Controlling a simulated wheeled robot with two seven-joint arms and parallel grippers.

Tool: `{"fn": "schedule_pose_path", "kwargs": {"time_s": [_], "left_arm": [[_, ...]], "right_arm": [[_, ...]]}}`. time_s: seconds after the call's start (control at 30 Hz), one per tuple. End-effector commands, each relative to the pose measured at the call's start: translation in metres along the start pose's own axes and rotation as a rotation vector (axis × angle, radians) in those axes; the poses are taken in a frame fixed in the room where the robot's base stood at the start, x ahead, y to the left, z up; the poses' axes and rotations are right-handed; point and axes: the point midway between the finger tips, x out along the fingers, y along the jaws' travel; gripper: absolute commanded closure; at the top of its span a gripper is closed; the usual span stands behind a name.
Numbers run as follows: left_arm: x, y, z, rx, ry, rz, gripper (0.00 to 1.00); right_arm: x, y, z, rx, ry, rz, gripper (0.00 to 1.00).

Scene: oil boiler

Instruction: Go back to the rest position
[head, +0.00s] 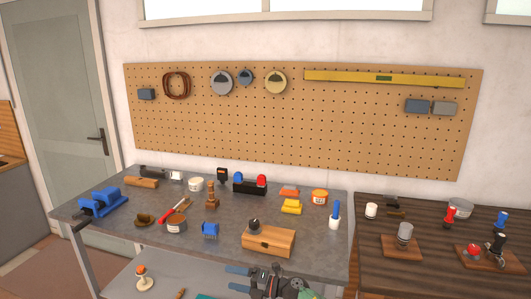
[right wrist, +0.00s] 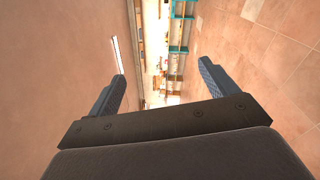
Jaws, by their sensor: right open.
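My right gripper (head: 232,278) shows at the bottom centre of the head view, in front of the workbench's front edge. Its two blue fingers point left and stand apart with nothing between them. In the right wrist view the same gripper (right wrist: 162,70) has its fingers wide apart and empty, with tiled floor, a plain wall and distant shelves beyond. It appears to touch nothing. My left gripper is in neither view.
A grey workbench (head: 130,215) carries a blue vise (head: 102,202), a wooden box (head: 268,241), tins and small tools. A lower shelf (head: 125,284) holds small items. A dark wooden table (head: 375,270) stands right. A pegboard (head: 300,125) hangs behind; a door (head: 62,90) is left.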

Motion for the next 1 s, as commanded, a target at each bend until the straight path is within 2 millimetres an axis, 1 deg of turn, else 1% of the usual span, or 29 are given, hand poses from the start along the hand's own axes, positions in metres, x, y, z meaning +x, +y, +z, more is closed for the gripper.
{"fn": "schedule_pose_path", "kwargs": {"time_s": [0.03, 0.17, 0.27, 0.37, 0.4, 0.47, 0.5, 0.57, 0.6, 0.67, 0.7, 0.77, 0.8, 0.87, 0.9, 0.97, 1.0], "left_arm": [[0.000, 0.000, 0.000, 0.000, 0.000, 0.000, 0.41], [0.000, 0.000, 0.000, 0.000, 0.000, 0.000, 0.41], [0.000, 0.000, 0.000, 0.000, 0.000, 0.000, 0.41], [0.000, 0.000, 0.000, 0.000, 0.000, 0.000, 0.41], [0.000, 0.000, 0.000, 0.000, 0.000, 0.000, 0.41], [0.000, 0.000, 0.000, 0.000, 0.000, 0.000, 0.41], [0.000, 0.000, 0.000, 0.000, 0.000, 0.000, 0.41], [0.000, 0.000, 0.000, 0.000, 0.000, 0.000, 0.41], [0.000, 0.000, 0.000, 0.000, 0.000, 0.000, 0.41], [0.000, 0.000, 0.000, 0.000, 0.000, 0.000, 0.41], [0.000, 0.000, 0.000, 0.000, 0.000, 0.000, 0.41], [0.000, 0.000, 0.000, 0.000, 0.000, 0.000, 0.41], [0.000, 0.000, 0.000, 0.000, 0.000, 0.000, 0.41], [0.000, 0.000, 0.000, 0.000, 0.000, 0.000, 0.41], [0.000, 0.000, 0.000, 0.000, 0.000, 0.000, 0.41], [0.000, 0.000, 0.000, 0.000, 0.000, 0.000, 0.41], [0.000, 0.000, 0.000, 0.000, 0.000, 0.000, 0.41]], "right_arm": [[-0.005, -0.013, 0.000, 0.072, -0.073, 0.019, 0.15], [-0.025, -0.048, 0.006, 0.251, -0.267, 0.055, 0.15], [-0.047, -0.082, 0.006, 0.397, -0.420, 0.070, 0.15], [-0.073, -0.122, 0.001, 0.548, -0.579, 0.072, 0.15], [-0.086, -0.140, -0.003, 0.610, -0.642, 0.070, 0.15], [-0.105, -0.167, -0.012, 0.703, -0.737, 0.063, 0.15], [-0.118, -0.185, -0.020, 0.766, -0.800, 0.056, 0.15], [-0.139, -0.213, -0.034, 0.856, -0.892, 0.043, 0.15], [-0.152, -0.231, -0.045, 0.914, -0.949, 0.032, 0.15], [-0.172, -0.256, -0.062, 0.998, -1.032, 0.013, 0.15], [-0.185, -0.273, -0.075, 1.052, -1.084, -0.001, 0.15], [-0.204, -0.296, -0.097, 1.129, -1.161, -0.024, 0.15], [-0.217, -0.311, -0.112, 1.181, -1.210, -0.039, 0.15], [-0.235, -0.332, -0.137, 1.255, -1.280, -0.065, 0.15], [-0.247, -0.345, -0.154, 1.304, -1.327, -0.083, 0.15], [-0.264, -0.364, -0.181, 1.376, -1.394, -0.111, 0.15], [-0.275, -0.375, -0.199, 1.423, -1.437, -0.131, 0.15]]}}
